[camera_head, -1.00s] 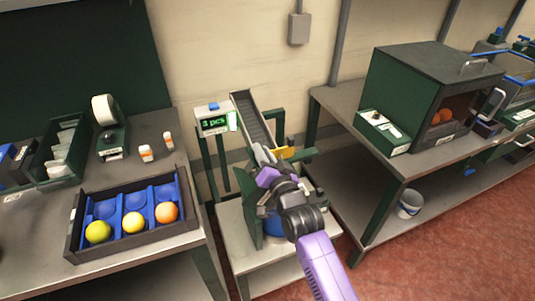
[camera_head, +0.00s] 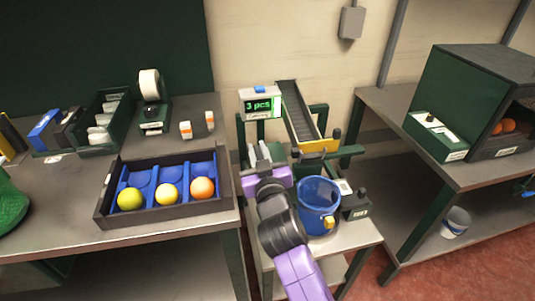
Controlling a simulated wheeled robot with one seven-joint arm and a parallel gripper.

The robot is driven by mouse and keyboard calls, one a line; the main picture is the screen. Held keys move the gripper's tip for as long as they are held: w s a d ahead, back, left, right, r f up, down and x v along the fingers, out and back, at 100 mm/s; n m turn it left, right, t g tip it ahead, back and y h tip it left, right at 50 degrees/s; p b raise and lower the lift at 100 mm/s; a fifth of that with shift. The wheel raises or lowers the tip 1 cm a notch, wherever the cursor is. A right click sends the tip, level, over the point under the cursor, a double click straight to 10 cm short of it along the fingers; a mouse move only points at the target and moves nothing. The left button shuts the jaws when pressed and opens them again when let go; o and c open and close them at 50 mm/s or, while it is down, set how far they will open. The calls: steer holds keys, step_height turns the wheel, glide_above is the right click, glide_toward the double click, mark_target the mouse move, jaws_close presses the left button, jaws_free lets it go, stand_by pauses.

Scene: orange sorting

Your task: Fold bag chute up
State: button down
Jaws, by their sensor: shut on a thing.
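The grey chute (camera_head: 297,112) slopes down toward me behind the small stand, with a yellow lip (camera_head: 318,146) at its lower end. My gripper (camera_head: 264,153) is left of the yellow lip and apart from it in the picture. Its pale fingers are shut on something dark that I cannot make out. A blue bucket (camera_head: 318,194) stands below the lip, to the right of my gripper. My purple wrist hides part of the stand.
A counter display (camera_head: 260,104) reading "3 pcs" stands left of the chute. A dark tray (camera_head: 147,227) with blue compartments holds a few fruits on the left table. A green box (camera_head: 459,86) with oranges stands on the right table. A small bucket (camera_head: 455,222) sits on the lower shelf.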

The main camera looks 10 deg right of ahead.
steer(key=shift+a+f+n, duration=0.3)
steer(key=shift+f, duration=0.1)
steer(key=shift+a, duration=0.1)
steer(key=c, duration=1.4)
jaws_free()
steer(key=shift+o, duration=0.2)
steer(key=s+b, duration=0.1)
steer(key=s, duration=0.6)
steer(key=shift+s, duration=0.45)
